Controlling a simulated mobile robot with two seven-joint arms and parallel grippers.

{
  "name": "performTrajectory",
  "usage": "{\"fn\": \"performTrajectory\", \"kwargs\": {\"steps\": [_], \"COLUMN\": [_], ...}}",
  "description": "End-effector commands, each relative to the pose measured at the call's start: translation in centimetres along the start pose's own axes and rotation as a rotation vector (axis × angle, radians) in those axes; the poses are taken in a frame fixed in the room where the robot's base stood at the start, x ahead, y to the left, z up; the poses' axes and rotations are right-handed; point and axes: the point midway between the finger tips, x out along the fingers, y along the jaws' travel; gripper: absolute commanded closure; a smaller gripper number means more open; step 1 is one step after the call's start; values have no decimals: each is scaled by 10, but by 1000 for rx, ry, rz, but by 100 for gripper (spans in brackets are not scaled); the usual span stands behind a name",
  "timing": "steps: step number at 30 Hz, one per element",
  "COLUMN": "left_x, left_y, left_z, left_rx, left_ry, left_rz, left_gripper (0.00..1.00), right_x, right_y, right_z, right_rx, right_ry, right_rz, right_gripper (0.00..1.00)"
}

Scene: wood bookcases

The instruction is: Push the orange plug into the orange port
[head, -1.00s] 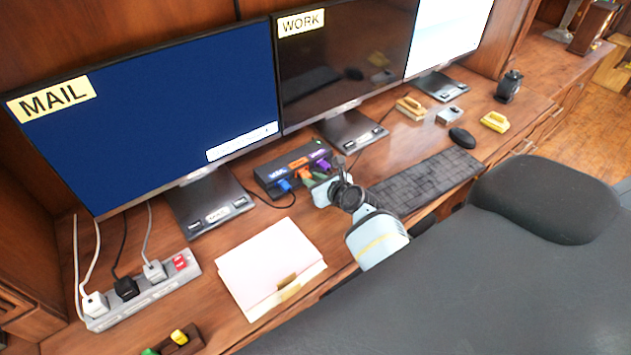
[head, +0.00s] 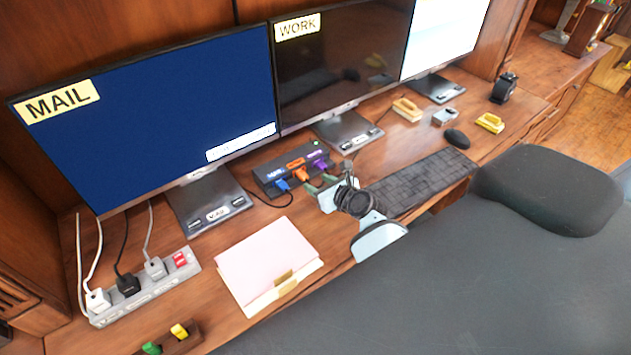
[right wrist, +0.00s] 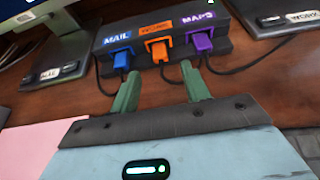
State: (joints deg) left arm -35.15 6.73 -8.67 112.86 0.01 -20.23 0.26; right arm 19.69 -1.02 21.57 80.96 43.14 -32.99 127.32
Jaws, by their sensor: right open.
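The black hub (head: 264,178) stands on the desk below the monitors. The orange plug (right wrist: 158,51) sits at the orange port (right wrist: 157,30), between a blue plug (right wrist: 121,59) and a purple plug (right wrist: 202,42). It looks lined up with the port; I cannot tell if it is fully in. The orange plug (head: 301,175) also shows in the head view. My right gripper (right wrist: 160,80) is open and empty, its green fingers apart and pointing at the hub, just short of the orange plug. In the head view my right gripper (head: 319,184) is in front of the hub. My left gripper is not in view.
A keyboard (head: 425,182) lies right of my right gripper and a pink folder (head: 265,262) lies left of it. A power strip (head: 150,288) is at the far left. Monitors stand behind the hub. A dark chair (head: 440,275) fills the front.

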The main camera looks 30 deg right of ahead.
Motion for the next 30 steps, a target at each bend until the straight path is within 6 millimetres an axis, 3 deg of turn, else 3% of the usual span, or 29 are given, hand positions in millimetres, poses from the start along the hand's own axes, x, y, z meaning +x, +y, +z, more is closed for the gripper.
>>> {"fn": "performTrajectory", "kwargs": {"steps": [3, 9, 30], "left_x": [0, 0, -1], "left_y": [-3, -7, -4], "left_z": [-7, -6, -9], "left_rx": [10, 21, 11], "left_ry": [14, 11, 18], "left_rz": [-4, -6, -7], "left_gripper": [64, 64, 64], "right_x": [-17, -31, -32], "right_y": [0, 0, 0], "right_z": [3, 1, 0], "right_rx": [0, 1, 0], "right_ry": [-4, -2, 1], "right_rz": [0, 0, 0], "right_gripper": [54, 54, 54]}}
